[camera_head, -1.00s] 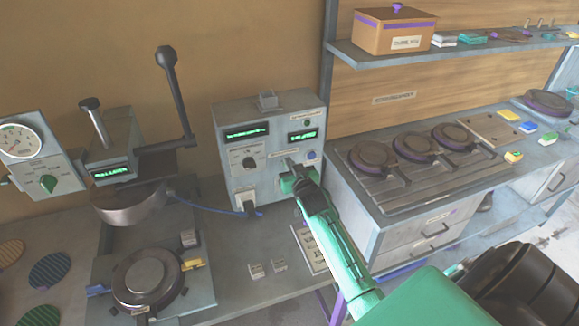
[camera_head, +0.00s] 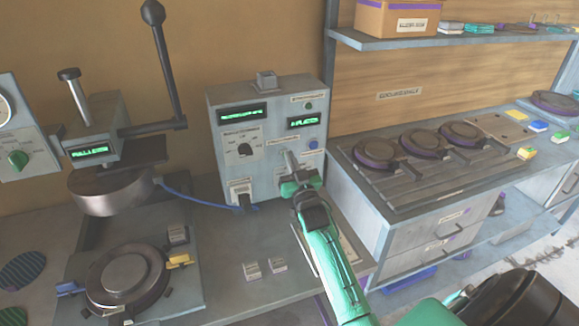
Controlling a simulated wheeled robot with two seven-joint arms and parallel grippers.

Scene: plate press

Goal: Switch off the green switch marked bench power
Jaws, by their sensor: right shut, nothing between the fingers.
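I cannot tell which part is the switch marked bench power. My right gripper (camera_head: 290,160) is shut and empty in front of the box's lower right face, below a label. It covers part of the panel there; whether it touches the panel I cannot tell. My left gripper is out of view.
A press (camera_head: 112,140) with a tall black lever stands left of the box. A blue cable (camera_head: 190,199) runs between them. A gauge box with a green knob (camera_head: 17,159) is at far left. Hot plates (camera_head: 376,153) and a shelf (camera_head: 440,40) are at right.

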